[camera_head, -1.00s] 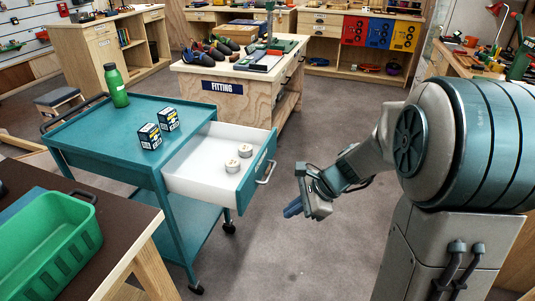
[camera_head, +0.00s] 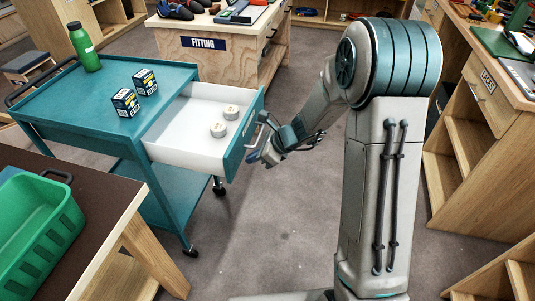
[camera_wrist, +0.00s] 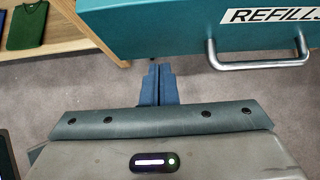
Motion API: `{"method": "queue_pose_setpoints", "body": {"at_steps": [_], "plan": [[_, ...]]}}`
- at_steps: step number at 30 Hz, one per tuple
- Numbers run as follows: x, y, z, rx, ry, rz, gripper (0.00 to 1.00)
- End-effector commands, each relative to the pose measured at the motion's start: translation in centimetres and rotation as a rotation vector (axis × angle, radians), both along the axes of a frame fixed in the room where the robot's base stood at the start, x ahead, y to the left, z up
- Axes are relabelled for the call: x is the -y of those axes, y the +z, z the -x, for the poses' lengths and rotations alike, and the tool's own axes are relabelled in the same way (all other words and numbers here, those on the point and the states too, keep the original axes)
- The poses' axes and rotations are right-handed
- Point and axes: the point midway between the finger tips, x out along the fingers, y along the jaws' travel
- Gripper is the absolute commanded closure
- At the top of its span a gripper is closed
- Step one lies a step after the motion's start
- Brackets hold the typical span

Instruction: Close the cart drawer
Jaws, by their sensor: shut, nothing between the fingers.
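The teal cart (camera_head: 100,110) stands at the left with its white-lined drawer (camera_head: 178,147) pulled out to the right. Two pale round rolls (camera_head: 218,130) lie in the drawer. Its teal front (camera_head: 240,145) has a metal handle, and in the wrist view the drawer front (camera_wrist: 165,25) reads "REFILLS" beside the handle (camera_wrist: 260,62). My gripper (camera_head: 254,157) is at the drawer front, close to the handle. In the wrist view its blue fingers (camera_wrist: 158,85) are together and empty, just below the front's lower edge and left of the handle. I cannot tell whether they touch it.
A green bottle (camera_head: 84,47) and two dark boxes (camera_head: 135,92) stand on the cart top. A brown table with a green crate (camera_head: 42,243) is at the front left. The "FITTING" bench (camera_head: 215,58) stands behind.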

Motion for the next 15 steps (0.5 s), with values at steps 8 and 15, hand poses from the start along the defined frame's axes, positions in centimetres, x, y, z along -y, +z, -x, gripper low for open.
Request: {"method": "queue_pose_setpoints", "body": {"at_steps": [8,15], "plan": [[-2.3,0.1,-0.7,0.001,0.004,0.0,1.0],[-2.3,0.1,-0.7,0.0,0.001,0.0,1.0]]}}
